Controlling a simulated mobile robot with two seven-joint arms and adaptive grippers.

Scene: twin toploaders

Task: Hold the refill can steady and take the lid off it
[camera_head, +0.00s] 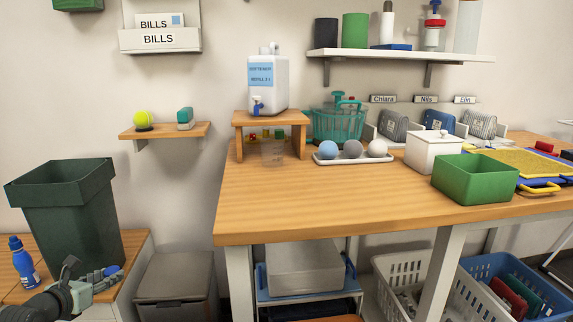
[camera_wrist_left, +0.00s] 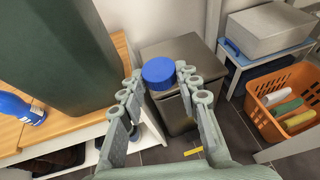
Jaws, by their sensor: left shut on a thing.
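My left gripper (camera_head: 82,287) is low at the left of the head view, beside the dark green bin. In the left wrist view its two fingers (camera_wrist_left: 160,76) are shut on a blue round-topped piece (camera_wrist_left: 158,72), one finger on each side. A bit of blue also shows at the gripper in the head view (camera_head: 110,270). I cannot tell whether this is the lid alone or the top of a can. My right gripper is not in view.
The green bin (camera_head: 65,215) and a blue bottle (camera_head: 24,260) stand on the low wooden bench (camera_head: 137,247). A grey lidded box (camera_head: 177,285) stands to its right. The long table (camera_head: 330,210) holds a white tray (camera_head: 353,159) and green box (camera_head: 474,178); its front left is clear.

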